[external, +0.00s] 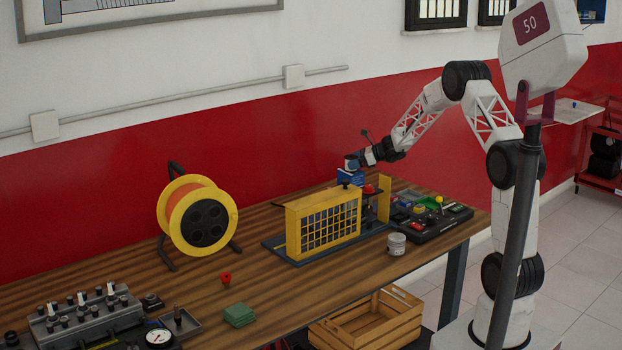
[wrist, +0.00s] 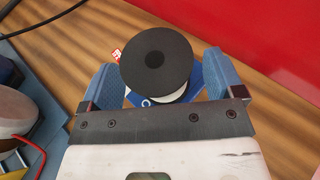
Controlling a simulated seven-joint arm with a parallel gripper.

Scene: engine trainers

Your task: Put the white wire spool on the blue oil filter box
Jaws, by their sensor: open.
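The white wire spool (wrist: 157,60) shows in the wrist view as a round black end face with a white side below it. It is over the blue oil filter box (wrist: 195,77), whose blue corner and white and red print show around it. The spool seems to sit on the box, but the contact is hidden. My gripper (wrist: 156,75) is open, with one blue finger on each side of the spool and gaps between. In the external view my gripper (external: 353,163) is just above the blue box (external: 350,177); the spool is not clear there.
A yellow caged engine trainer (external: 323,225) stands in front of the box. A tray of coloured parts (external: 430,217) and a grey can (external: 397,244) are to the right. A yellow cable reel (external: 198,215) stands to the left. The red wall is close behind.

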